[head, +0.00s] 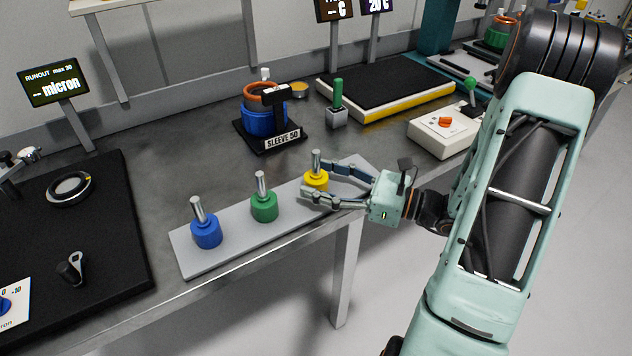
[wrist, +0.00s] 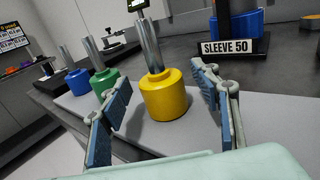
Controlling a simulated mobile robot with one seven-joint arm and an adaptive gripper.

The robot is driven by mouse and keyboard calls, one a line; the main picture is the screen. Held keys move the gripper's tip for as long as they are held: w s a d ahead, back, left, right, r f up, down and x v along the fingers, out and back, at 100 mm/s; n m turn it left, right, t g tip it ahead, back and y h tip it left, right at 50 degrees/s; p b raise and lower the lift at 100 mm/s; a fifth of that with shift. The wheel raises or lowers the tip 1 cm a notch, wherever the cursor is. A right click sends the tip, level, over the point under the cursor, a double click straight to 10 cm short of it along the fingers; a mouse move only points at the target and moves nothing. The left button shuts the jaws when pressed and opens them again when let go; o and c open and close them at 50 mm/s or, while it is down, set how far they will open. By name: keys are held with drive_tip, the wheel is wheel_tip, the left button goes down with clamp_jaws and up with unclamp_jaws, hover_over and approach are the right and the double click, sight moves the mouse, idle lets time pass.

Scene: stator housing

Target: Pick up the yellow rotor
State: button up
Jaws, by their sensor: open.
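The yellow rotor (head: 316,181) stands upright at the right of the row on a light grey plate (head: 222,250), its metal shaft pointing up. My gripper (head: 318,180) is open and low over the plate, reaching in from the right. In the wrist view the yellow rotor (wrist: 164,97) stands ahead, between the lines of my two spread fingers. I cannot tell whether either finger touches it. The green rotor (head: 264,207) and the blue rotor (head: 206,232) stand upright on the same plate, farther left.
A blue stator with an orange ring (head: 264,118) stands behind the plate by a sign reading SLEEVE 50 (head: 283,139). A small block with a green handle (head: 337,112) and a white box (head: 444,134) stand farther right. A black mat (head: 110,220) lies left. The table's front edge is close.

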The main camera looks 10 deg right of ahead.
drive_tip(key=shift+w+a, duration=0.45)
drive_tip(key=shift+a, duration=0.15)
drive_tip(key=shift+c, duration=0.7)
clamp_jaws()
